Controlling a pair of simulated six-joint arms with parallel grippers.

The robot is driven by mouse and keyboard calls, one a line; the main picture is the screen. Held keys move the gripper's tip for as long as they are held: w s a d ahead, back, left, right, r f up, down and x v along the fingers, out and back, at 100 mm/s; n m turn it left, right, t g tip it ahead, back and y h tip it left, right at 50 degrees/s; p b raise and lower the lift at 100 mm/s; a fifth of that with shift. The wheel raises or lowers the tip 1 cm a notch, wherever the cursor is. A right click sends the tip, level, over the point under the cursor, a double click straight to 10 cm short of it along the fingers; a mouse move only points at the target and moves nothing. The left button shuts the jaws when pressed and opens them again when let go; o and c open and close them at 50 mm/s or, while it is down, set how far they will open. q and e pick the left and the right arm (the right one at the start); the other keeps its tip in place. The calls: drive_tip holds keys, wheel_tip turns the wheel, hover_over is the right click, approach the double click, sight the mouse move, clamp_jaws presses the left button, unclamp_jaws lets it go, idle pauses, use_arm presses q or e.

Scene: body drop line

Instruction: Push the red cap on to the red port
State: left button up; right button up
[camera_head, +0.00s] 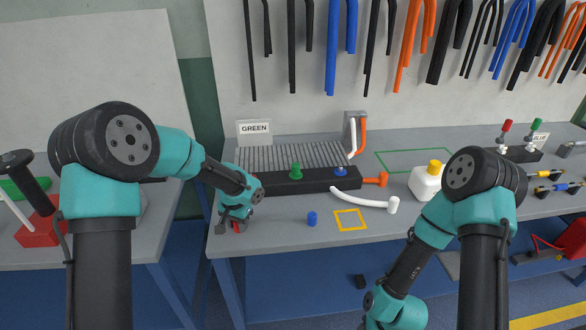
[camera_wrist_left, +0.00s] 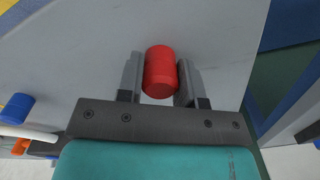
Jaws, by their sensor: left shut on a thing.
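The red cap (camera_wrist_left: 160,68) is a short cylinder between the two fingers of my left gripper (camera_wrist_left: 161,82), which is shut on it. In the head view, my left gripper (camera_head: 237,224) is low over the front left corner of the bench, with a bit of the red cap (camera_head: 236,227) showing below it. A black block with a ribbed grey top (camera_head: 312,179) stands behind and right of the gripper. I cannot make out a red port; my left wrist covers the block's left end. My right arm reaches down at the lower right, its fingers out of view.
The block carries a green cap (camera_head: 296,171) and a blue cap (camera_head: 339,170). A loose blue cap (camera_head: 312,218) stands near a yellow square outline (camera_head: 350,220). A white hose (camera_head: 365,201) and a white bottle (camera_head: 426,183) are to the right. Bench front is mostly clear.

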use_arm(q)
clamp_jaws()
drive_tip(key=shift+r, duration=3.55)
drive_tip(key=shift+w, duration=0.1)
